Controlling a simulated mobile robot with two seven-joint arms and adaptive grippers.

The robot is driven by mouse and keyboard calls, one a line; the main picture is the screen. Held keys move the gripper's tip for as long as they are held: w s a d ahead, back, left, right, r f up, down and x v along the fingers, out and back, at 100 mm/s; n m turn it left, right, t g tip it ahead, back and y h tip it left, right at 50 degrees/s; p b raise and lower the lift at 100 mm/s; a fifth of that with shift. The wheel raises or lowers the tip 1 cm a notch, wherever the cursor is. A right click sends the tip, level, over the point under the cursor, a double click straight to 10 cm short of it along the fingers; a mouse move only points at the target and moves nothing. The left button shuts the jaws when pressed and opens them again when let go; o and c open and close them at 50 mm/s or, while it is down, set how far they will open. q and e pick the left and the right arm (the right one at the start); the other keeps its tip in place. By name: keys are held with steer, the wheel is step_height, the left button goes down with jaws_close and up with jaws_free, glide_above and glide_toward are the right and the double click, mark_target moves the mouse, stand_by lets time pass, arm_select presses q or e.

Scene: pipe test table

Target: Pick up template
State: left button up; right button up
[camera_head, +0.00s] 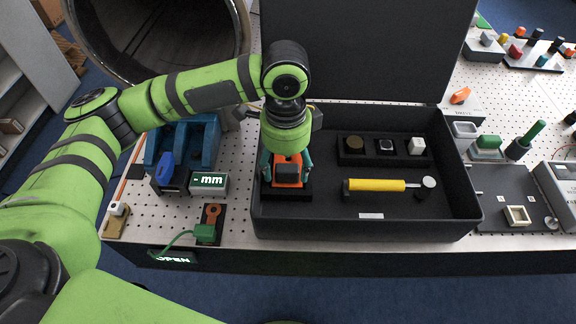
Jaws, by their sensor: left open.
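My left gripper (287,167) points down into the left part of an open black case (352,224). Its fingers are apart, one on each side of an orange and dark grey block (289,172). This block sits on a black base in the case and may be the template; I cannot be sure from its look. The gripper hides its upper part, and I cannot tell whether the fingers touch it. My right gripper is not in view.
Right of the gripper, the case holds a yellow-handled tool (377,185) and a black tray with small blocks (385,160). The raised lid (365,50) stands behind. A blue device (183,148) and a small display (209,181) are on the left. Case walls surround the gripper.

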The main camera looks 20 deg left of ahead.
mark_target(287, 170)
arm_select(q)
step_height(287, 170, down, 2)
steer(key=shift+w+f, duration=0.1)
steer(key=shift+f, duration=0.45)
steer(key=c, duration=1.3)
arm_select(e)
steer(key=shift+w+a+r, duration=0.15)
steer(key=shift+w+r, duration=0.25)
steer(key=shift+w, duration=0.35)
arm_select(q)
steer(key=shift+r, duration=0.1)
